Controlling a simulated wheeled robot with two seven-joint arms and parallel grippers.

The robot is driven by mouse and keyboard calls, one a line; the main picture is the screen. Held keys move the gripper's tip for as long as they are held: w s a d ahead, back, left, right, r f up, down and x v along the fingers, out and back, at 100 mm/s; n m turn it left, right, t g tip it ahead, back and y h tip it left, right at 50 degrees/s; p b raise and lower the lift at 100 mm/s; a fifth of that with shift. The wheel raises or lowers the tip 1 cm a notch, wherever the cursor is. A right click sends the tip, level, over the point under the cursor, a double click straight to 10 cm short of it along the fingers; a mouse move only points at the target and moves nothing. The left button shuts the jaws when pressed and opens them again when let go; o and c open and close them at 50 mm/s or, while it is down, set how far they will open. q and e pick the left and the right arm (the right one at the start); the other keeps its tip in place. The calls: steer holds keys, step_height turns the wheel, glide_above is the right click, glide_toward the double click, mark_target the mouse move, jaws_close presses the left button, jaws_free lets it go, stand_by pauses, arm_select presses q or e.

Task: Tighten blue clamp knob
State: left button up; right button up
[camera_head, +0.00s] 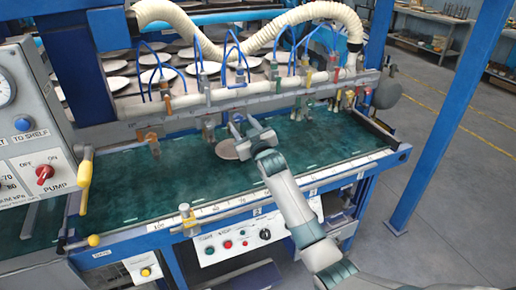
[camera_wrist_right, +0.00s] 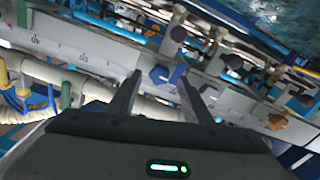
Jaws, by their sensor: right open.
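A row of clamps with coloured knobs stands along the grey rail (camera_head: 180,103). A small blue knob (camera_head: 240,76) shows on the rail, above and behind my right gripper (camera_head: 243,128). My right gripper is open and empty, held over the green bed just in front of the rail. In the right wrist view, a blue part (camera_wrist_right: 177,74) shows between the open fingers, close to the right fingertip; I cannot tell whether it is the same knob or whether it touches. My left gripper is not in view.
Blue hoses and a ribbed cream hose (camera_head: 260,45) arch above the rail. A control box with a red pump switch (camera_head: 44,174) stands at left. A blue post (camera_head: 445,115) stands at right.

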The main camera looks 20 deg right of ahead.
steer(key=s+b, duration=0.3)
steer(key=s, duration=1.2)
steer(key=shift+d, duration=0.3)
